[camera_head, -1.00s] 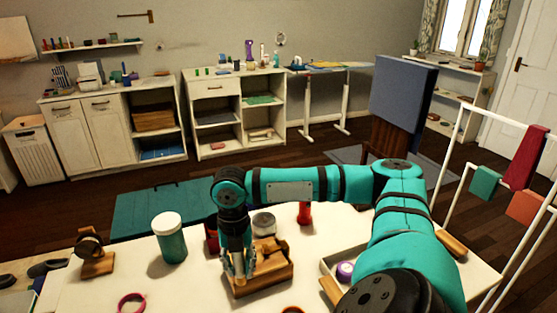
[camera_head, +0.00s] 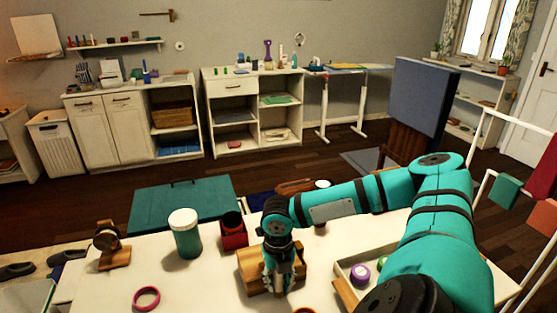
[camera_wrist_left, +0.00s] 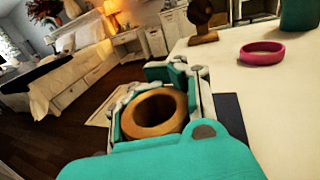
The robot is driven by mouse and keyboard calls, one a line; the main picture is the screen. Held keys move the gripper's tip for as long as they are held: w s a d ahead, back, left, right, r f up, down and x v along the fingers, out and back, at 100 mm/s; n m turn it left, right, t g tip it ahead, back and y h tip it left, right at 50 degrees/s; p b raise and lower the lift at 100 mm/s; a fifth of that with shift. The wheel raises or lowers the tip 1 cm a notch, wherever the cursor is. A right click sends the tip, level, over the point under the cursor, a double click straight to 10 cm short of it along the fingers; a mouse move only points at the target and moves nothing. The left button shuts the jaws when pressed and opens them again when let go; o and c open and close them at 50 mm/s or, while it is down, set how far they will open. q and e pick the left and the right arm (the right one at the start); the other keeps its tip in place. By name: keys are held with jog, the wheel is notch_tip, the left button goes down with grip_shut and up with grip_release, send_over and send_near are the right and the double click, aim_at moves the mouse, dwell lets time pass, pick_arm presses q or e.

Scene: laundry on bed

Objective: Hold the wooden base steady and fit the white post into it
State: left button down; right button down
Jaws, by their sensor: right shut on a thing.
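My right gripper (camera_head: 279,284) points down in front of the wooden holder (camera_head: 252,268) on the white table in the head view. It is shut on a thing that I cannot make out. No white post shows clearly in any view. In the left wrist view a round wooden base (camera_wrist_left: 130,117) with a wide hole faces the camera. My left gripper (camera_wrist_left: 152,108) has its fingers on both sides of this base and appears shut on it, off the table's edge. I cannot make out my left gripper in the head view.
A pink ring (camera_head: 146,298), a small wooden stand (camera_head: 113,252), a teal jar with white lid (camera_head: 186,238) and a red container (camera_head: 233,233) are on the table. A tray (camera_head: 349,276) with small round items is at the right. The table's left front is mostly clear.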

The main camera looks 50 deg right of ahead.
jog(key=shift+f, duration=0.5)
jog(key=shift+f, duration=0.15)
jog(key=c, duration=1.1)
grip_release()
